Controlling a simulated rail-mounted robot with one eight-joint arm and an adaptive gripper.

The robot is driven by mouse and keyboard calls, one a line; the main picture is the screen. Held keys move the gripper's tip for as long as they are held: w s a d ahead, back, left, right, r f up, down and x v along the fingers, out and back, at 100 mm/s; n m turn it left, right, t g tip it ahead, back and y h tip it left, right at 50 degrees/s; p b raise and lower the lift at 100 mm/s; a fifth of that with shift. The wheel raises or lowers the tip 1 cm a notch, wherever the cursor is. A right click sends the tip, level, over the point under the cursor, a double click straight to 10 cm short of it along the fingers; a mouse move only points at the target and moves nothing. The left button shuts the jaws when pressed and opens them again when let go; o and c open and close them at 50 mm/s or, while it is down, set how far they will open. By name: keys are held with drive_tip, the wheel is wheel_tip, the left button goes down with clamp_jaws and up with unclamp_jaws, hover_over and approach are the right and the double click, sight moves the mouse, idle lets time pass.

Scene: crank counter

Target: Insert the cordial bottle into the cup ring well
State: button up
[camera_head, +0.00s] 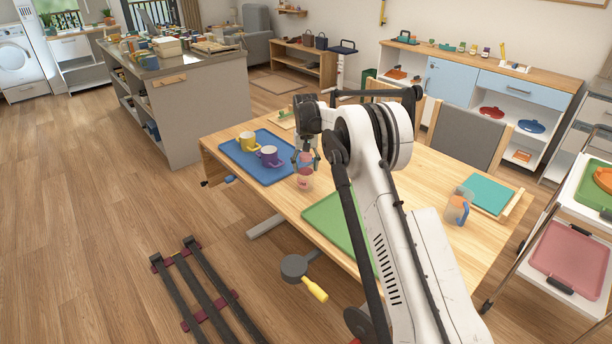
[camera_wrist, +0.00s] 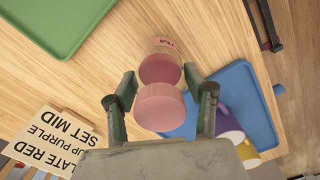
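The cordial bottle (camera_head: 305,175) is pink with a round cap, over the table between the blue tray and the green mat. My gripper (camera_head: 306,159) points down at it. In the wrist view the bottle (camera_wrist: 160,62) lies between the two fingers of my gripper (camera_wrist: 160,78), centred. Gaps show beside its pink cap, but near the fingertips its sides lie very close to the fingers. I cannot tell whether they touch it, or whether its base rests on the table. I cannot make out the cup ring well in either view.
The blue tray (camera_head: 236,152) holds a yellow mug (camera_head: 247,141) and a purple mug (camera_head: 268,156), close left of the bottle. The green mat (camera_head: 328,219) lies to the right. A jug (camera_head: 457,207) stands farther right. A printed card (camera_wrist: 52,142) shows in the wrist view.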

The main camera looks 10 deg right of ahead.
sight(306, 155)
drive_tip(key=shift+c, duration=0.7)
drive_tip(key=shift+r+p, duration=1)
drive_tip(key=shift+r, duration=2.35)
drive_tip(key=shift+s, duration=0.1)
